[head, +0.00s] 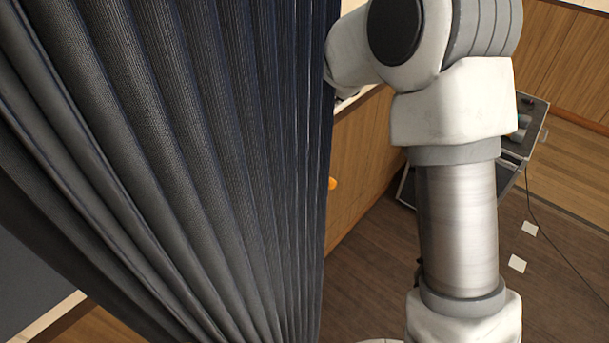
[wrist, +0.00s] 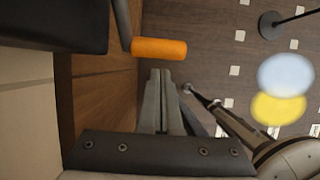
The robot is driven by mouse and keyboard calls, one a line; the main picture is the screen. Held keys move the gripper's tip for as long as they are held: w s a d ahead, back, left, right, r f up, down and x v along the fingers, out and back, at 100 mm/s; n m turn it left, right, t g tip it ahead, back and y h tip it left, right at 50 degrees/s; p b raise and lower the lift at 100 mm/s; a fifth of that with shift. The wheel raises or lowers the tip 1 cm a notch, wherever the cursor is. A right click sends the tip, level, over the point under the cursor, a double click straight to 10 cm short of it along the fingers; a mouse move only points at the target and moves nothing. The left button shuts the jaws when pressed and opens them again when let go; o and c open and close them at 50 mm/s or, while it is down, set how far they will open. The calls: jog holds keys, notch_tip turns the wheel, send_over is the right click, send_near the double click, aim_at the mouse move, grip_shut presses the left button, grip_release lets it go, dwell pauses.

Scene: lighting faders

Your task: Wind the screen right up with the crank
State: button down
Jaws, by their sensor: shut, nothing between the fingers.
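The crank's orange handle (wrist: 158,48) shows in the wrist view, at the end of a dark crank arm (wrist: 122,20). A small orange piece (head: 332,184), likely the same handle, shows past the curtain edge in the head view. My gripper (wrist: 161,72) is shut and empty, its fingertips just below the orange handle in the picture. I see a narrow gap between them, though depth is hard to judge. In the head view my gripper is out of sight. The screen cannot be made out in either view.
A dark pleated curtain (head: 190,150) fills the left of the head view, close to my arm. A wooden panel (wrist: 95,95) stands beside the crank. An open case (head: 525,125) sits on the floor at right. A round-based stand (wrist: 270,25) and coloured light spots show on the floor.

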jog(key=shift+w+d+f, duration=0.2)
jog(key=shift+w+d, duration=0.15)
jog(key=shift+w, duration=0.15)
jog(key=shift+f, duration=0.1)
jog(key=shift+f+t+b, duration=0.2)
jog(key=shift+t+b, duration=0.1)
jog(key=shift+b, duration=0.6)
jog(key=shift+w+f+h+b, duration=0.1)
jog(key=shift+h+b, duration=0.2)
jog(key=shift+b, duration=0.15)
